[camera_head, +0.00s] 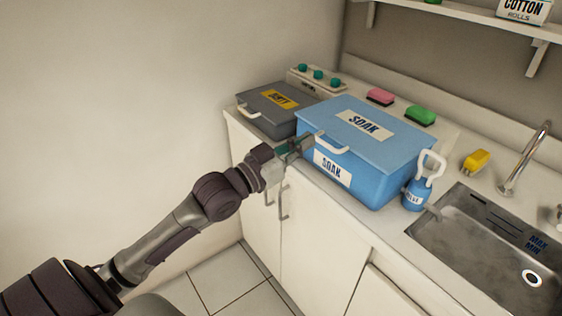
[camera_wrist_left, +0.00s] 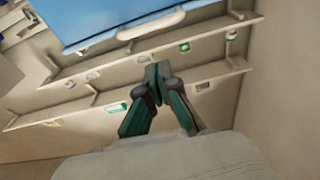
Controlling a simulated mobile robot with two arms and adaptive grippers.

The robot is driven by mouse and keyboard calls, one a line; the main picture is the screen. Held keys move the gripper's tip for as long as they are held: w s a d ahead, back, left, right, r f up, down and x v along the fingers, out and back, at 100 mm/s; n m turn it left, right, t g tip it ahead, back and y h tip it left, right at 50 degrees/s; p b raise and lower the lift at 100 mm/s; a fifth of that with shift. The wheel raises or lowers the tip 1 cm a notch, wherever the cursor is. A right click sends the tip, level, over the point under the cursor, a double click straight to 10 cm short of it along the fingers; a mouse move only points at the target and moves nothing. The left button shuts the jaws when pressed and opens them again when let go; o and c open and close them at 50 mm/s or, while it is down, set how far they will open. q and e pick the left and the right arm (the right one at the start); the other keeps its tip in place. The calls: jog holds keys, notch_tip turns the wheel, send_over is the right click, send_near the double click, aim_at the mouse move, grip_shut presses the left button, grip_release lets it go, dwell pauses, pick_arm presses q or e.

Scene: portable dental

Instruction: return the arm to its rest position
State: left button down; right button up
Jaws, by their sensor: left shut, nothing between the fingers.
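My left arm reaches in from the lower left in the head view. Its gripper (camera_head: 302,144) is shut and empty, at the left front corner of the blue SOAK box (camera_head: 392,140), near the box's white front handle (camera_head: 331,144). I cannot tell whether it touches the box. The box's lid is closed. In the left wrist view the green-padded fingers (camera_wrist_left: 158,82) meet at their tips, with part of the blue box (camera_wrist_left: 110,20) and a white handle (camera_wrist_left: 152,23) beyond them. My right gripper is not in view.
A grey DIRTY box (camera_head: 250,108) stands left of the blue box. A blue bottle (camera_head: 417,192) and the sink (camera_head: 490,250) are to its right. Pink (camera_head: 380,97), green (camera_head: 420,115) and yellow (camera_head: 475,160) sponges lie on the counter. The floor (camera_head: 225,280) in front is clear.

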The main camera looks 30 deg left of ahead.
pick_arm(q)
jog(key=shift+s+a+f+b, duration=0.25)
jog(key=shift+s+f, duration=0.25)
jog(key=shift+s, duration=0.3)
jog(key=shift+s+a+f+b, duration=0.15)
jog(key=shift+s+a+f, duration=0.25)
jog(key=shift+s+f, duration=0.25)
jog(key=shift+s+a+f+b, duration=0.2)
jog(key=shift+s+a+f, duration=0.15)
jog(key=shift+s, duration=0.55)
